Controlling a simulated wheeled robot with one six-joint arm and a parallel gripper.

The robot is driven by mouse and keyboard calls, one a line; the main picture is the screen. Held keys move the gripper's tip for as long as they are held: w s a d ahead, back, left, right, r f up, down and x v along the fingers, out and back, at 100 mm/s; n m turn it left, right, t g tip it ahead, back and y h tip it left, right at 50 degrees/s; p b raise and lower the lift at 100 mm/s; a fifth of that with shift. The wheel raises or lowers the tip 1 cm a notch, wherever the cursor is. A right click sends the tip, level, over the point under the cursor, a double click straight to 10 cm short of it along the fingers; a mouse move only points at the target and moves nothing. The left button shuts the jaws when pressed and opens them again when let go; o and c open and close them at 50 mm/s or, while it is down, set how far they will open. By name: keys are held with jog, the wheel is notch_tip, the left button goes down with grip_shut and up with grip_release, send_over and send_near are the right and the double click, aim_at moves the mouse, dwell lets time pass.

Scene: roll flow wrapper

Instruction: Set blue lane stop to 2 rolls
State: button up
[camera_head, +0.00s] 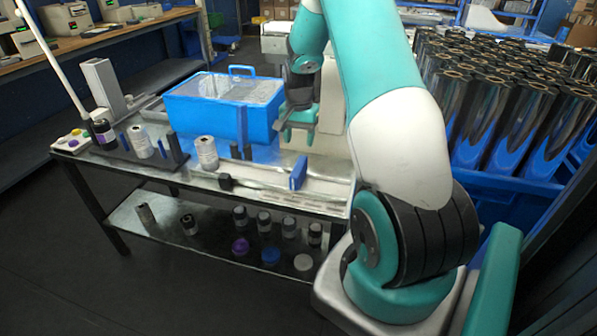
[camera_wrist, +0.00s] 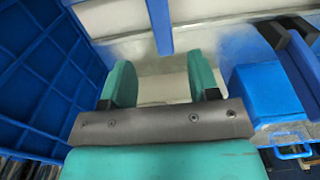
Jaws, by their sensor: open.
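The blue lane stop (camera_head: 298,172) is a small upright blue plate at the right end of the metal lane on the table. In the wrist view a blue upright bar (camera_wrist: 160,25), likely the same stop, shows at the top, in line with the gap between my fingers and beyond their tips. My gripper (camera_head: 298,138) has teal fingers, is open and empty, and hangs above the table, behind the stop in the head view. Its spread fingers also show in the wrist view (camera_wrist: 161,72). No rolls are seen against the stop.
White rolls (camera_head: 206,153) and dark upright blocks (camera_head: 174,147) stand at the table's left. Several dark rolls (camera_head: 264,221) stand on the lower shelf. A blue crate (camera_head: 500,190) of tall film rolls is at the right.

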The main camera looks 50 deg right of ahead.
aim_at(298, 166)
notch_tip(298, 166, down, 12)
jog(key=shift+a+f+p, duration=0.1)
jog(key=shift+p, duration=0.2)
jog(key=shift+c, duration=0.4)
